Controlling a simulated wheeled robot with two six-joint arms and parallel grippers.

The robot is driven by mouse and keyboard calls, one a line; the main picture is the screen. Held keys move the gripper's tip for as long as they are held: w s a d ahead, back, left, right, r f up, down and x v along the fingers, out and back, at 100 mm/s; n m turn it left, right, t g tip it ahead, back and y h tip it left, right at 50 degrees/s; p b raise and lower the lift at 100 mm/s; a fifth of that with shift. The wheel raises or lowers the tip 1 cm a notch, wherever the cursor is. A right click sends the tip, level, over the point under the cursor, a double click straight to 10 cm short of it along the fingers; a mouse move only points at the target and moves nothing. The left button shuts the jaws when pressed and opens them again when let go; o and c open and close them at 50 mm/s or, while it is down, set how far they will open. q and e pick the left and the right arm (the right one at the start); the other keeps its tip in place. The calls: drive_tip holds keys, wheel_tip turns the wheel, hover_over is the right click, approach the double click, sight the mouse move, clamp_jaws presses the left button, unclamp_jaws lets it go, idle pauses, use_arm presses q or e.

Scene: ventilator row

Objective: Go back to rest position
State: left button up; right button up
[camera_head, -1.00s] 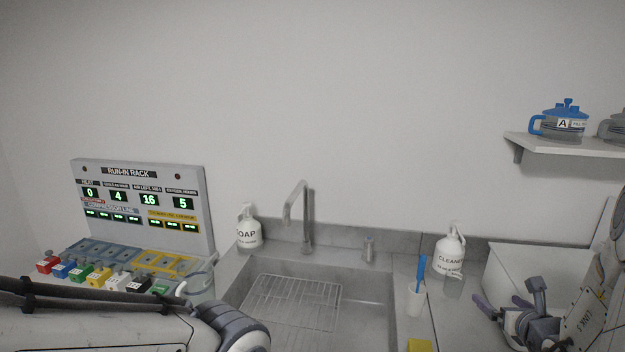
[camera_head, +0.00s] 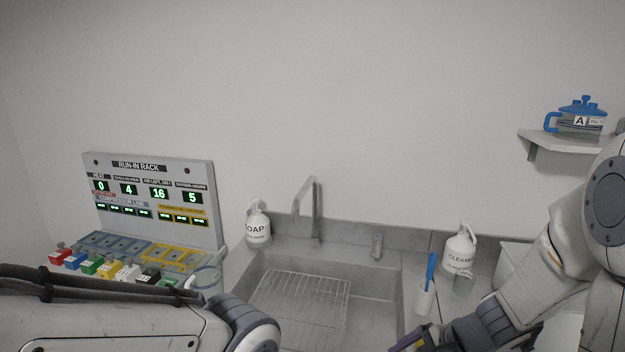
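My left arm comes in from the lower left, in front of the run-in rack's coloured blocks; its gripper is outside the picture. My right arm comes in from the right, bent in front of the white bin. Its gripper (camera_head: 412,341) shows only partly at the bottom edge, near the front right of the sink, and is cut off by the frame. I cannot tell whether it is open or holds anything.
A run-in rack panel (camera_head: 152,198) with lit displays stands at the left. A steel sink (camera_head: 375,305) with a wire grid (camera_head: 300,298) is in the middle. A soap bottle (camera_head: 257,225), a cleaner bottle (camera_head: 460,247), a cup with a blue brush (camera_head: 425,298) and a shelf with a blue-lidded pot (camera_head: 580,120) surround it.

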drive_tip(key=s+a+n+g+h+b, duration=0.1)
drive_tip(key=s+a+n+h+b, duration=0.1)
drive_tip(key=s+a+n, duration=0.4)
drive_tip(key=s+a+r+n+g+h+b, duration=0.1)
drive_tip(key=s+a+n+g+h+b, duration=0.1)
drive_tip(key=s+a+n, duration=0.4)
drive_tip(key=s+n+b, duration=0.1)
drive_tip(key=s+n, duration=0.3)
drive_tip(key=n, duration=0.6)
drive_tip(key=shift+s+a+n+b, duration=0.25)
drive_tip(key=shift+a+n+b, duration=0.05)
drive_tip(key=shift+b, duration=0.05)
drive_tip(key=shift+r, duration=0.1)
